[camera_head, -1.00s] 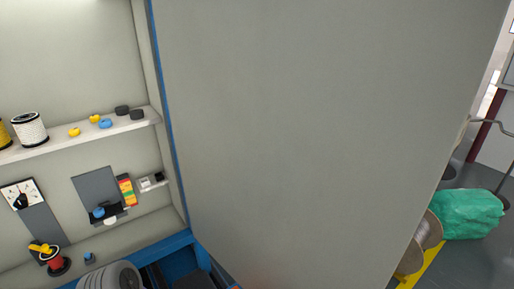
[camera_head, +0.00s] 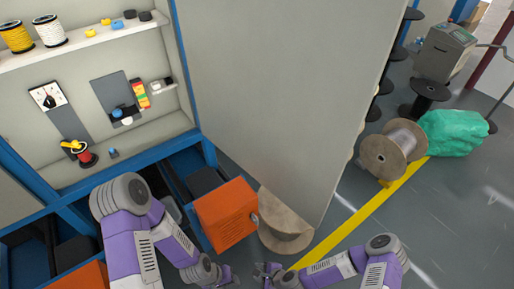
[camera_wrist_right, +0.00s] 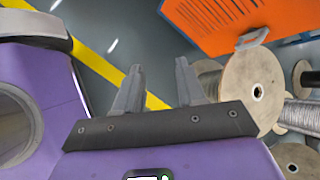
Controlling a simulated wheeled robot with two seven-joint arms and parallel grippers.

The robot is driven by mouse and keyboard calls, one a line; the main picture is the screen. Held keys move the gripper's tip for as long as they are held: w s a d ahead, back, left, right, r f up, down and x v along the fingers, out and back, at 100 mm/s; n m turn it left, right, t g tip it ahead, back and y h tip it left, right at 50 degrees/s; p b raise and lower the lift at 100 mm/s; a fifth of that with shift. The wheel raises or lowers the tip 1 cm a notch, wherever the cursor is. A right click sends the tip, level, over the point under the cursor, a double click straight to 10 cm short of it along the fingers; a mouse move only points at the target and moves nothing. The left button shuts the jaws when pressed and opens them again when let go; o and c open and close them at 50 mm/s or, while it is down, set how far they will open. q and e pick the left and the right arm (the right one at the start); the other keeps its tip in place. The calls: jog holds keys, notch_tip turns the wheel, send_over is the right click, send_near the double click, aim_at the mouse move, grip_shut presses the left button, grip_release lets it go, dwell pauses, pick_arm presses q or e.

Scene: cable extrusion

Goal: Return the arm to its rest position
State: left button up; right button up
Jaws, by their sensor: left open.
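My left arm comes in from the left in the head view, purple and grey. Its gripper (camera_head: 229,276) is at the bottom of the picture, in front of the orange drawer, open and with nothing seen in it. My right arm comes in from the bottom right. Its gripper (camera_head: 264,272) is close to the left gripper, pointing left. In the right wrist view the two fingers of the right gripper (camera_wrist_right: 158,85) stand apart with nothing between them. The lower parts of both arms are cut off by the picture's edge.
An orange drawer (camera_head: 226,215) juts out beside my left arm, under the blue-framed workstation. A tall grey panel (camera_head: 280,90) stands ahead. A wire spool (camera_head: 393,150) and green bag (camera_head: 453,132) lie right.

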jog(key=s+d+r+n+g+h, duration=0.2)
jog(key=s+d+r+n+g, duration=0.2)
jog(key=n, duration=1.1)
jog(key=s+d+r, duration=0.2)
jog(key=d+r, duration=0.2)
jog(key=r, duration=0.2)
jog(key=shift+s+d+n+g, duration=0.3)
jog(key=shift+n, duration=0.1)
